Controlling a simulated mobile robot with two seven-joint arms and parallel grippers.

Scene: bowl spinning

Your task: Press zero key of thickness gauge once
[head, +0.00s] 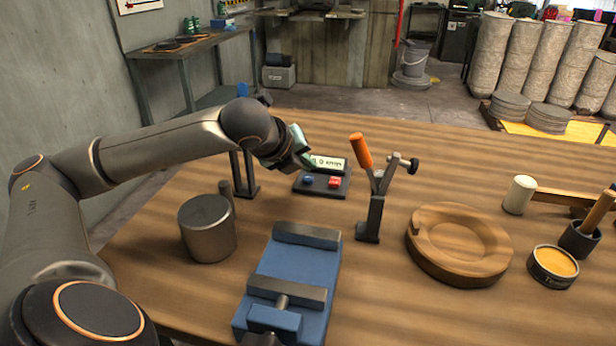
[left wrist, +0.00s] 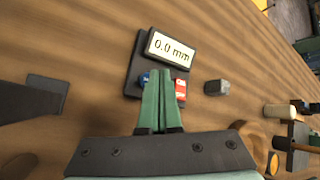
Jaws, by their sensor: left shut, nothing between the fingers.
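The thickness gauge (head: 322,193) lies on the wooden table, a dark base with a lit display (head: 328,163), a blue key (head: 308,180) and a red key (head: 334,182). In the left wrist view the display (left wrist: 168,48) reads 0.0 mm. The blue key (left wrist: 144,78) and red key (left wrist: 180,89) are partly hidden behind my fingers. My left gripper (head: 306,157) is shut and empty, its green fingers pointing down at the gauge; in the left wrist view its fingertips (left wrist: 158,72) overlap the area between the keys. Contact cannot be told. My right gripper is out of view.
An orange-handled toggle clamp (head: 368,215) stands just right of the gauge. A blue vise (head: 290,270) is in front, a metal cylinder (head: 207,230) at left. A round wooden dish (head: 458,242), a mallet (head: 522,195) and a tin (head: 553,267) are at right.

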